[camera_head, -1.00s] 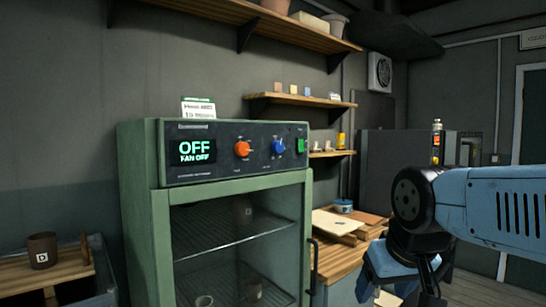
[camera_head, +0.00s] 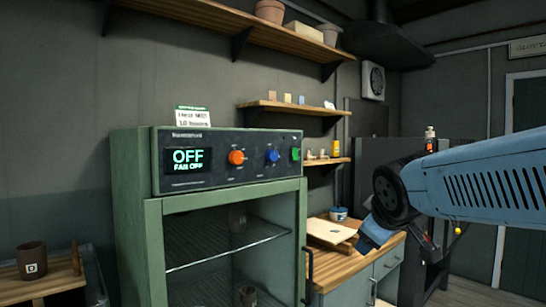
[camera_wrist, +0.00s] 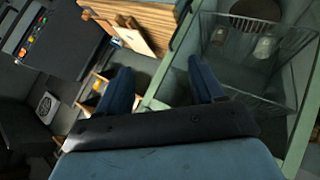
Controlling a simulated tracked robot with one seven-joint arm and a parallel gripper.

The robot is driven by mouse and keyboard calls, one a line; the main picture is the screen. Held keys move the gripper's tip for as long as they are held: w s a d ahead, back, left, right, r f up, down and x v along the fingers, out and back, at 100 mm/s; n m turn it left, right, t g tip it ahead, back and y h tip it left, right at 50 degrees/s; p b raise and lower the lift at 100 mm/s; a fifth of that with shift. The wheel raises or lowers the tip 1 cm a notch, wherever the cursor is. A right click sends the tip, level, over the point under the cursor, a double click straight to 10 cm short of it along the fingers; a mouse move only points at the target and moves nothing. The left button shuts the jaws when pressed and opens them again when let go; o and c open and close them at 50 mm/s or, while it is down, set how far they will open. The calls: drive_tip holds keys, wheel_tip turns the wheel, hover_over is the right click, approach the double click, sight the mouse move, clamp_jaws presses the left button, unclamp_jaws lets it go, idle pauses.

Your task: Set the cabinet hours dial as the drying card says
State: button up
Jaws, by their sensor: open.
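The green drying cabinet (camera_head: 130,215) stands at the centre left in the head view. Its dark top panel has a display (camera_head: 186,160) reading OFF and FAN OFF. An orange dial (camera_head: 236,157) and a blue dial (camera_head: 272,156) sit right of it, with a green switch (camera_head: 295,154) at the end. The dial labels are too small to read. The drying card (camera_head: 192,116) stands on the cabinet top; it seems to read Heat MED, 10 hours, but is blurred. My gripper (camera_wrist: 161,82) is open and empty, right of the cabinet, apart from the dials; the head view shows it partly.
A wooden worktop (camera_head: 345,265) with a board (camera_head: 329,231) and a blue tin (camera_head: 338,213) lies right of the cabinet. Shelves (camera_head: 290,106) hang above. A brown mug (camera_head: 32,262) stands at lower left. The space before the panel is clear.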

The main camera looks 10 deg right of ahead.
sight(275, 155)
drive_tip(key=w+a+r+n+t+y, duration=0.2)
drive_tip(key=w+r+n+t+y, duration=0.15)
drive_tip(key=w+r+n, duration=0.65)
drive_tip(key=w+a+r+n+t+y, duration=0.15)
drive_tip(key=w+r+n+t, duration=0.25)
drive_tip(key=w+n, duration=0.7)
drive_tip(key=w+a+n+y, duration=0.2)
drive_tip(key=w+a+n, duration=0.1)
drive_tip(key=a+n, duration=0.1)
drive_tip(key=w+a+n+g+y, duration=0.1)
drive_tip(key=w+a+n+y, duration=0.1)
drive_tip(key=w+a+n, duration=0.2)
drive_tip(key=w+a+n+g+y, duration=0.1)
drive_tip(key=w+a+n+y, duration=0.2)
drive_tip(key=n, duration=0.4)
drive_tip(key=shift+w+a+r, duration=0.15)
drive_tip(key=shift+a+r, duration=0.1)
drive_tip(key=shift+a, duration=0.45)
drive_tip(key=shift+c, duration=0.2)
drive_tip(key=c, duration=1)
